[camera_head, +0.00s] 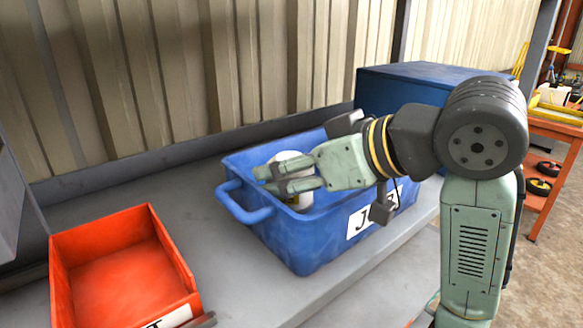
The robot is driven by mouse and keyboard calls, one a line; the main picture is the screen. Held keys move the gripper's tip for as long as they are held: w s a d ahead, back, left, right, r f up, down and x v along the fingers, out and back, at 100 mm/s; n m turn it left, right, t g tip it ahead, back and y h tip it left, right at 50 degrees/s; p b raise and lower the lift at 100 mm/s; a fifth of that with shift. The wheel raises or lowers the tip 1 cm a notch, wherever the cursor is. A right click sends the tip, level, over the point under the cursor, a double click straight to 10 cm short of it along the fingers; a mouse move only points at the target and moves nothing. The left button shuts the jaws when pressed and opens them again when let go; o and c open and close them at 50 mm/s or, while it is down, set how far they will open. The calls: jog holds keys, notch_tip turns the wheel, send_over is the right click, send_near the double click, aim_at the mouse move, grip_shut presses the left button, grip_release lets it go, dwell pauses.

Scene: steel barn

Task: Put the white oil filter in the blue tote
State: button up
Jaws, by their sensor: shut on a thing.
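The blue tote (285,239) stands on the grey bench, with a loop handle at its left end and a white label on its front. The white oil filter (291,157) is at the tote's left part, within its outline in this view. My gripper (270,181) reaches in from the right over the tote and is shut on the filter. The fingers cover the filter's middle. Its lower part shows below them, against the tote's inside. I cannot tell whether the filter touches the tote's floor.
An orange-red bin (118,268), empty where I see in, sits at the front left. A closed blue box (420,84) stands behind my arm. A corrugated wall rises behind the bench (190,184). Bare bench top lies between bin and tote. An orange cart (556,126) stands at the far right.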

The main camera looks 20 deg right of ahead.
jog(key=shift+f+b, duration=0.4)
jog(key=shift+f, duration=0.2)
jog(key=o, duration=1.1)
jog(key=shift+c, duration=0.2)
jog(key=shift+r, duration=0.1)
jog(key=shift+r+p, duration=0.4)
jog(key=shift+s+d+r, duration=0.15)
jog(key=shift+r, duration=0.15)
jog(key=b+v, duration=0.1)
jog(key=v, duration=1)
jog(key=shift+s, duration=0.25)
jog(key=shift+d, duration=0.15)
